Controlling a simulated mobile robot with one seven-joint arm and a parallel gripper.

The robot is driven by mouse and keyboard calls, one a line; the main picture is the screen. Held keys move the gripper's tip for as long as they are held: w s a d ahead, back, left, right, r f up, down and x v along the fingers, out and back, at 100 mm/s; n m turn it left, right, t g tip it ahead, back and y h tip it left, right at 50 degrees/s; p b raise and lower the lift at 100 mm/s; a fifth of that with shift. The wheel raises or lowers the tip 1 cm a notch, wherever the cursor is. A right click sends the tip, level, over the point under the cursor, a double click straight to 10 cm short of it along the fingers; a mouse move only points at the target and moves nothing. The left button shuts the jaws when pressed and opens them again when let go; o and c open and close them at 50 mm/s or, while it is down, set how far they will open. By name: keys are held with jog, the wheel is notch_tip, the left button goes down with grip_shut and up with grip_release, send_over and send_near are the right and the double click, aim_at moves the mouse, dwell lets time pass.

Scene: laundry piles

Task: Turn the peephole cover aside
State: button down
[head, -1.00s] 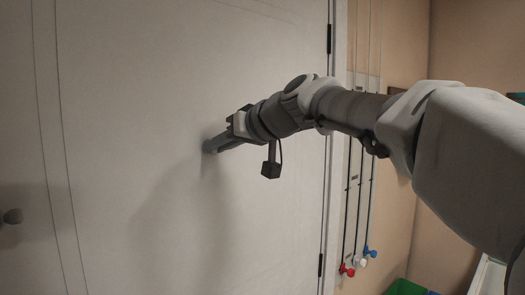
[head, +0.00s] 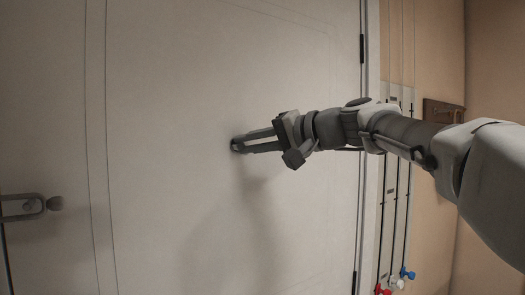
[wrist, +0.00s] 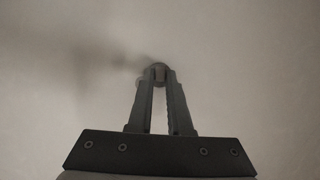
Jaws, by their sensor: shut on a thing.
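The peephole cover (wrist: 158,70) is a small dark rounded piece on the pale door (head: 170,110). My gripper (wrist: 157,76) is shut on it, with the cover between its two fingertips in the wrist view. A small paler round patch shows just left of the fingertips in the wrist view; I cannot tell whether it is the peephole. In the head view my gripper (head: 238,145) reaches the door face from the right, and its fingers hide most of the cover.
Vertical rods with red (head: 383,290) and blue (head: 407,273) ends hang right of the door frame. The door face around my gripper is clear.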

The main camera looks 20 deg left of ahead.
jog(key=shift+m+y, duration=0.3)
jog(key=shift+m, duration=0.2)
jog(key=shift+r, duration=0.1)
jog(key=c, duration=0.8)
grip_release()
jog(key=shift+c, duration=0.2)
jog(key=b+v, duration=0.2)
jog(key=v, duration=1.5)
jog(key=shift+d+b, duration=0.2)
jog(key=shift+b, duration=0.2)
jog(key=shift+s, duration=0.15)
